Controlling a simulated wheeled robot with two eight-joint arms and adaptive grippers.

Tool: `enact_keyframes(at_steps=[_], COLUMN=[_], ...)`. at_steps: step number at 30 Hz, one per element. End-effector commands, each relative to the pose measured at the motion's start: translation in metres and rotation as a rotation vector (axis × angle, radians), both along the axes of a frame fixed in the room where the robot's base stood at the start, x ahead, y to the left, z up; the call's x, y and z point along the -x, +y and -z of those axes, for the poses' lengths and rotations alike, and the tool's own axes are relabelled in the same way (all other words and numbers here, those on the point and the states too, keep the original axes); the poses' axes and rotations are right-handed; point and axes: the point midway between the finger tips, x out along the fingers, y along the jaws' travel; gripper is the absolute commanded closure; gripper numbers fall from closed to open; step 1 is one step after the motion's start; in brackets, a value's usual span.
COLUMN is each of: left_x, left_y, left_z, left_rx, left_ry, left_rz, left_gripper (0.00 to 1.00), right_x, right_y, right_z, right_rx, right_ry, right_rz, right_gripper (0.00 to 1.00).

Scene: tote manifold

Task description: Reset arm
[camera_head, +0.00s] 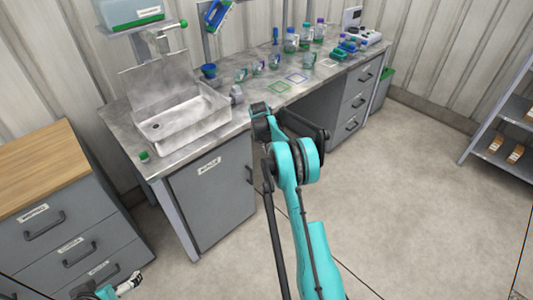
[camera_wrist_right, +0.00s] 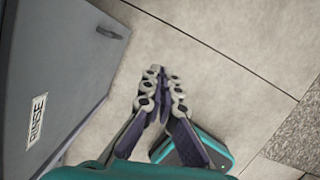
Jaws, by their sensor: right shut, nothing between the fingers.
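A counter (camera_head: 205,140) with a sink (camera_head: 185,118) runs across the back. Bottles (camera_head: 291,40), beakers and blue racks stand on it. A wood-topped drawer unit (camera_head: 35,165) is at left and a shelf rack (camera_head: 500,140) at far right. The floor (camera_head: 410,200) at right is clear.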

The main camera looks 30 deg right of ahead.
Motion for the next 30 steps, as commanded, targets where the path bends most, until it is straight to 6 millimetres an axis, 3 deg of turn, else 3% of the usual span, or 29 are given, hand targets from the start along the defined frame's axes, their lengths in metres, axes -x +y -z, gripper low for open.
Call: enact_keyframes(at_steps=[3,14,17,20,24,30], left_x=[0.000,0.000,0.000,0.000,0.000,0.000], left_y=[0.000,0.000,0.000,0.000,0.000,0.000], left_z=[-0.007,-0.008,-0.008,-0.008,-0.008,-0.008], left_rx=[0.000,0.000,0.000,0.000,0.000,0.000], left_ry=[0.000,0.000,0.000,0.000,0.000,0.000], left_rz=[0.000,0.000,0.000,0.000,0.000,0.000], left_gripper=[0.02,0.02,0.02,0.02,0.02,0.02], right_x=[0.003,0.007,0.011,0.022,0.051,0.108], right_y=[0.000,0.003,0.016,0.040,0.081,0.138], right_z=[-0.017,-0.030,-0.053,-0.090,-0.145,-0.204], right_rx=[0.000,-0.003,-0.014,-0.039,-0.099,-0.215], right_ry=[0.000,-0.010,-0.046,-0.108,-0.214,-0.351], right_rz=[0.000,0.016,0.082,0.201,0.416,0.724], right_gripper=[1.00,1.00,1.00,1.00,1.00,1.00])
